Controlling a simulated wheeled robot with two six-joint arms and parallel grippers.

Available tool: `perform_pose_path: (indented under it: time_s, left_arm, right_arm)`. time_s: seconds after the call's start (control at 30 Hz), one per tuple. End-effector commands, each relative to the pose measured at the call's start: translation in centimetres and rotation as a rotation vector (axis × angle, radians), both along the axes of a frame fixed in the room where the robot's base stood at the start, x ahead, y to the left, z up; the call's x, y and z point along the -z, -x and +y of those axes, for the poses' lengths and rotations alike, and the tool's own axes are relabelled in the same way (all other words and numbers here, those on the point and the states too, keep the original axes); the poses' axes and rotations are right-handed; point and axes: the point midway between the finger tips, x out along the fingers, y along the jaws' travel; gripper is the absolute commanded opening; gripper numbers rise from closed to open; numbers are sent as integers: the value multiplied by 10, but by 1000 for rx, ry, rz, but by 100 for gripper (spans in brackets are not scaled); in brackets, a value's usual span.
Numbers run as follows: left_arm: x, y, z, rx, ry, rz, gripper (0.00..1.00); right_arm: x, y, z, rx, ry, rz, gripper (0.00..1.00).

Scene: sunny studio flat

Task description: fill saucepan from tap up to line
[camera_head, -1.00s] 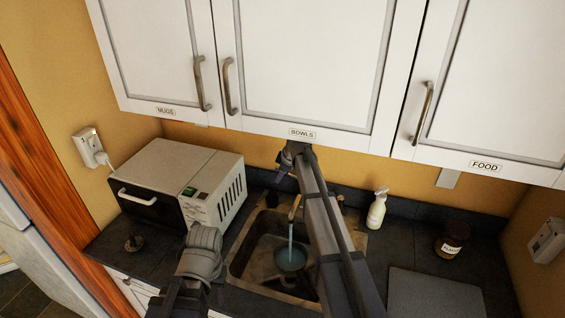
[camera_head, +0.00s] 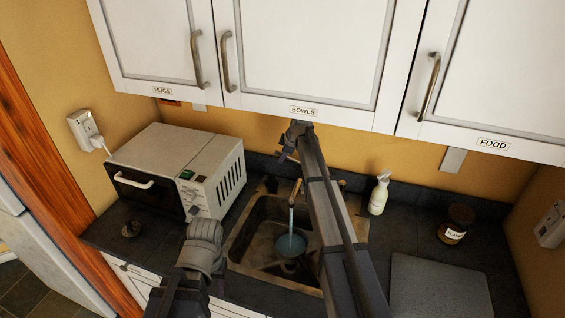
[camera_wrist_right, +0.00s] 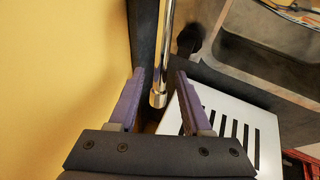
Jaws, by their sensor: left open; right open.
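The saucepan (camera_head: 290,247) is in the sink basin (camera_head: 243,250) and shows as a round blue-teal shape. A thin pale-blue stream falls into it from the brass-coloured tap spout (camera_head: 296,191). I cannot make out the line or the water level. My right arm crosses in front of the basin and hides its right part. Its gripper, far back by the tap, is mostly hidden in the head view; the right wrist view shows its purple fingers (camera_wrist_right: 157,98) open, with a chrome rod (camera_wrist_right: 166,55) between them. My left gripper (camera_head: 206,231) is at the left front of the sink, fingers unclear.
A microwave (camera_head: 165,165) stands left of the sink. A spray bottle (camera_head: 379,194), a brown jar (camera_head: 456,223) and a grey board (camera_head: 438,287) are on the right of the counter. White cabinets (camera_head: 300,50) hang low above.

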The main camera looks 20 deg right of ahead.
Motion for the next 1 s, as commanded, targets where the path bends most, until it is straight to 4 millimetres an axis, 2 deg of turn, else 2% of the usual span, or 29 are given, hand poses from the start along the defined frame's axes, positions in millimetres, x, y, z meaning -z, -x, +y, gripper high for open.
perform_pose_path:
  time_s: [0.03,0.1,0.4,0.83,1.0]
  left_arm:
    - [10,0,0,1,0,0,48]
    - [13,0,0,3,-1,0,48]
    - [12,0,0,4,-1,0,48]
    - [12,0,0,3,-1,0,48]
    - [12,0,0,3,-1,0,48]
  right_arm:
    - [10,-4,1,0,0,0,49]
    - [13,-7,1,0,0,0,49]
    - [12,-7,2,0,0,0,49]
    - [12,-7,2,0,0,0,0]
    - [12,-7,2,0,0,0,0]
